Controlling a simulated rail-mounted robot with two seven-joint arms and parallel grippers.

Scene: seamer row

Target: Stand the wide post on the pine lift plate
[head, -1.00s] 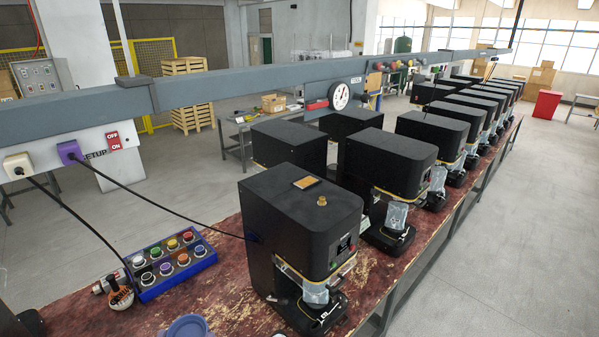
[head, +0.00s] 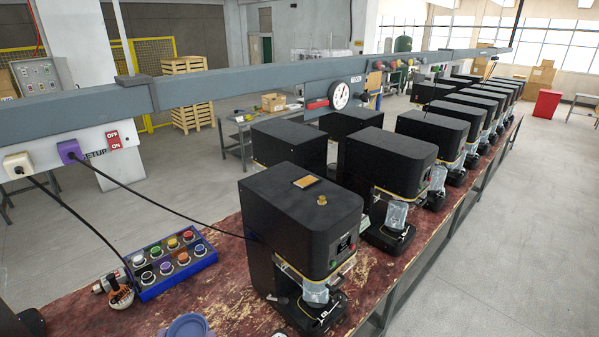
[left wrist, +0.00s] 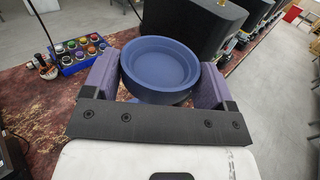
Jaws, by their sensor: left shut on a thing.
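My left gripper (left wrist: 160,78) has its two purple pads pressed on opposite sides of a blue round piece (left wrist: 168,52) with a wide rim and a recessed top. It may be the wide post, but its lower part is mostly hidden. The blue piece also shows cut off at the bottom edge of the head view (head: 187,327), over or near the worn red bench. The nearest black seamer (head: 300,215) stands to its right, with a clear cylinder (head: 316,294) above its base. I cannot tell which part is the pine lift plate. My right gripper is not in view.
A blue button box (head: 172,264) with several coloured buttons sits left on the bench (head: 230,298), beside an orange-and-white item (head: 119,292). More black seamers (head: 390,163) run back to the right. A grey overhead beam (head: 230,82) crosses above, with cables hanging on the left.

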